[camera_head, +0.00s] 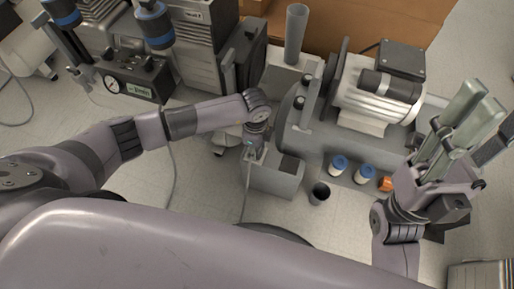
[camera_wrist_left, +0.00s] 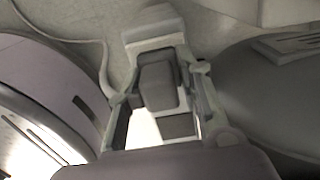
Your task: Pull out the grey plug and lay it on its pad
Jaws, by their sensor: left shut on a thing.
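My left gripper (camera_head: 254,143) is at the left end of a grey box (camera_head: 272,183), beside the compressor tank. It points down and largely hides what it holds. In the left wrist view my left gripper (camera_wrist_left: 165,105) has a dark grey block, the grey plug (camera_wrist_left: 157,85), between its fingers, shut on it. I cannot tell whether the plug is still seated. A dark square pad (camera_head: 290,164) lies on the box top, right of the gripper; it also shows in the wrist view (camera_wrist_left: 180,126). My right gripper (camera_head: 484,112) is open and empty at the right, fingers up.
A compressor motor (camera_head: 372,98) and its grey tank (camera_head: 343,138) stand right of the box. Blue-capped filters (camera_head: 364,173), an orange-capped part (camera_head: 386,184) and a dark cup (camera_head: 319,193) are nearby. A thin cable (camera_head: 246,192) hangs below the left gripper.

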